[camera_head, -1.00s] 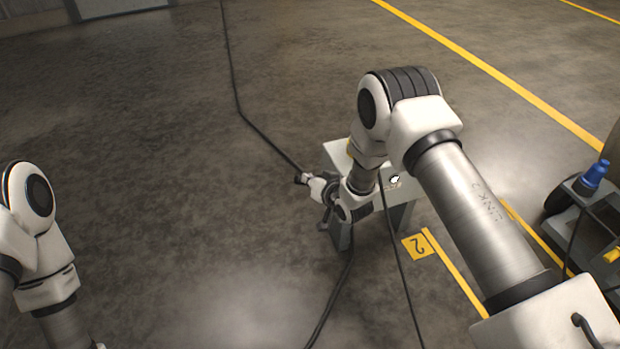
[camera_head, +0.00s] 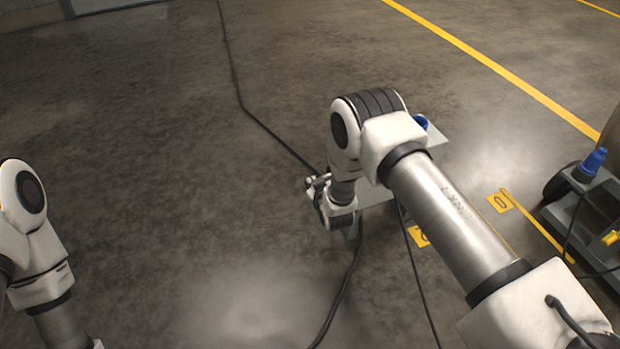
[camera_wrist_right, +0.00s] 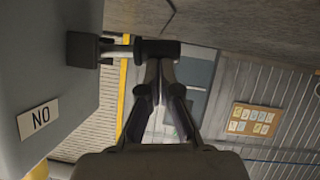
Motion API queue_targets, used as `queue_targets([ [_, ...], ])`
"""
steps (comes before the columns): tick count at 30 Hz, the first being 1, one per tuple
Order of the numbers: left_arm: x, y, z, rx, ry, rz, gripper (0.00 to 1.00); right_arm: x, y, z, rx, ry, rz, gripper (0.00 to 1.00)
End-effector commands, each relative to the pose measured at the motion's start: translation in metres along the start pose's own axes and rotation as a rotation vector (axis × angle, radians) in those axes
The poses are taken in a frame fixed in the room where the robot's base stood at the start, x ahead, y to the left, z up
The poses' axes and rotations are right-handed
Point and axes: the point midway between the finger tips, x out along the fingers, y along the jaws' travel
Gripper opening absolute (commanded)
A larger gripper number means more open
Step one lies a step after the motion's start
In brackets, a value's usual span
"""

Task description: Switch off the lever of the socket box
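The socket box (camera_wrist_right: 50,75) is the large grey body at the left of the right wrist view, with an upside-down label (camera_wrist_right: 39,119) that reads "NO" in the picture. Its lever (camera_wrist_right: 158,49) has a silver rod and a black crossbar and sticks out to the right from a black block. My right gripper (camera_wrist_right: 158,70) has its fingertips together right at the crossbar, seemingly touching it; the bar is wider than the tips. In the head view the grey stand (camera_head: 378,193) is partly hidden behind my right arm. My left gripper is out of view.
A black cable (camera_head: 262,128) runs across the floor to the stand, and other cables hang in front of it. A blue connector (camera_head: 420,122) shows behind my right arm. A dark cart (camera_head: 585,215) with a blue plug stands at the right. The floor at centre left is clear.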

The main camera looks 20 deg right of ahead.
Motion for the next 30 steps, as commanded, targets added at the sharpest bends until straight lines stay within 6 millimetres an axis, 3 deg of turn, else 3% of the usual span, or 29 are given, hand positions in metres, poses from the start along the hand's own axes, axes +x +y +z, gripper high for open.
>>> queue_targets([
  [4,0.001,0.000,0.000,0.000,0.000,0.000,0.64,0.005,-0.004,0.008,-0.094,0.002,0.049,0.00],
  [15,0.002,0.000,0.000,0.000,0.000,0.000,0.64,0.011,-0.006,0.021,-0.089,0.002,0.046,0.00],
  [30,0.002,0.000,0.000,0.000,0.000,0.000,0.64,0.013,-0.007,0.024,-0.088,0.002,0.045,0.00],
])
